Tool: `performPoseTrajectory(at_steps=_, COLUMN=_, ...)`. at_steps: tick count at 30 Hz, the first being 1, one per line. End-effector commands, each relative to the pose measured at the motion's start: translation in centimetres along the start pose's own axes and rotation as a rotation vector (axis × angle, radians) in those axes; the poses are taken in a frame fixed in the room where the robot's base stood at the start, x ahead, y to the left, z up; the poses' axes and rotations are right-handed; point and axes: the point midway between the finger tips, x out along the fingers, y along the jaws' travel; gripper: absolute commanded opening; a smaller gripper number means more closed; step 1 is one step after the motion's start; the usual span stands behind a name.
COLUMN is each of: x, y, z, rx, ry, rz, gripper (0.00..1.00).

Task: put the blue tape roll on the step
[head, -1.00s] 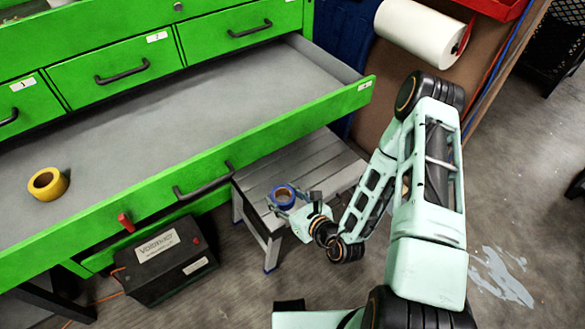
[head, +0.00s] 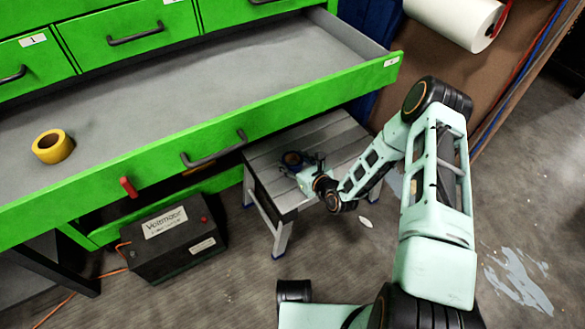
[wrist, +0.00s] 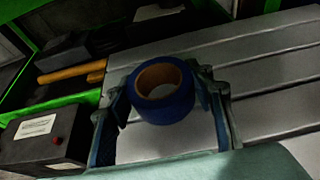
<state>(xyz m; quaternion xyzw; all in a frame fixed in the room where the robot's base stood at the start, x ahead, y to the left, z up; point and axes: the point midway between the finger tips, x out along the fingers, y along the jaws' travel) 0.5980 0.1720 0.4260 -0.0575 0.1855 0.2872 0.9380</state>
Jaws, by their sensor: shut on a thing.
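The blue tape roll (wrist: 163,103) has a brown core and sits between the fingers of my gripper (wrist: 165,112) in the wrist view. In the head view the roll (head: 293,160) is small and dark in my gripper (head: 299,166), over the step (head: 335,133). My gripper is shut on the roll. The step is a grey slatted stool, and its top also fills much of the wrist view (wrist: 265,65). I cannot tell whether the roll touches the step top.
An open green drawer (head: 222,150) overhangs the step's back left. A yellow tape roll (head: 53,146) lies in it. A black battery box (head: 176,238) stands on the floor left of the step. The step's right part is bare.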

Motion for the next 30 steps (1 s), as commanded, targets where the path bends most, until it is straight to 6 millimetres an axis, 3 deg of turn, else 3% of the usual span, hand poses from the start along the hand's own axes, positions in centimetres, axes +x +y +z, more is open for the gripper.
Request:
performPoseTrajectory(at_steps=1, x=0.4, y=0.1, z=-1.4, rx=0.002, ry=0.004, rz=0.001, gripper=0.23)
performPoseTrajectory(at_steps=3, x=0.8, y=0.1, z=-2.3, rx=0.002, ry=0.003, rz=0.002, gripper=0.23)
performPoseTrajectory(at_steps=16, x=1.0, y=0.1, z=-2.9, rx=0.001, ry=0.001, rz=0.001, gripper=0.23)
performPoseTrajectory(at_steps=17, x=1.0, y=0.1, z=-2.8, rx=0.001, ry=0.002, rz=0.001, gripper=0.51)
performPoseTrajectory(at_steps=21, x=0.9, y=0.1, z=-2.8, rx=0.001, ry=0.002, rz=0.001, gripper=0.66)
performPoseTrajectory(at_steps=30, x=0.9, y=0.1, z=-2.6, rx=0.001, ry=0.002, rz=0.001, gripper=0.66)
